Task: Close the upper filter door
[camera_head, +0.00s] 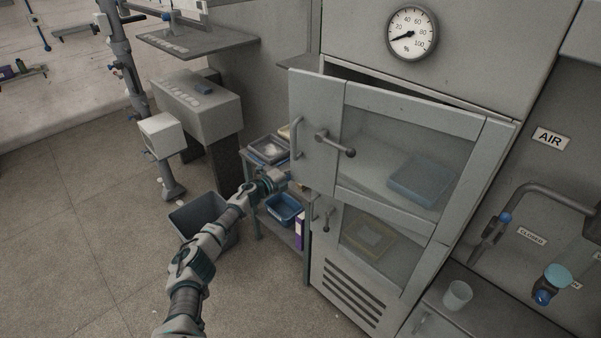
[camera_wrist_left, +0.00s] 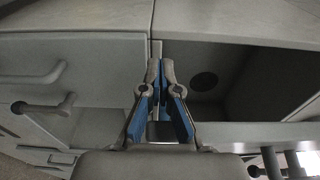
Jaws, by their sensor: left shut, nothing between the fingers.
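The upper filter door (camera_head: 315,107) is a grey framed door with a glass pane, a bar handle (camera_head: 296,137) and a latch lever with a dark knob (camera_head: 335,143). It stands ajar, with a dark gap along its top. My left gripper (camera_head: 286,179) is beside the door's lower left corner, its fingertips partly hidden there. In the left wrist view, the shut, empty fingers (camera_wrist_left: 160,72) point at the seam between the door panel (camera_wrist_left: 100,65) on the left and a dark opening (camera_wrist_left: 215,80) on the right. I cannot tell whether they touch. My right gripper is not in view.
A lower glazed door (camera_head: 375,240) sits below. A cart (camera_head: 262,222) with trays and a blue bin (camera_head: 284,208) stands beside the cabinet, near my left arm. A grey bin (camera_head: 203,212) is on the floor. A gauge (camera_head: 412,34) is above. The floor at left is clear.

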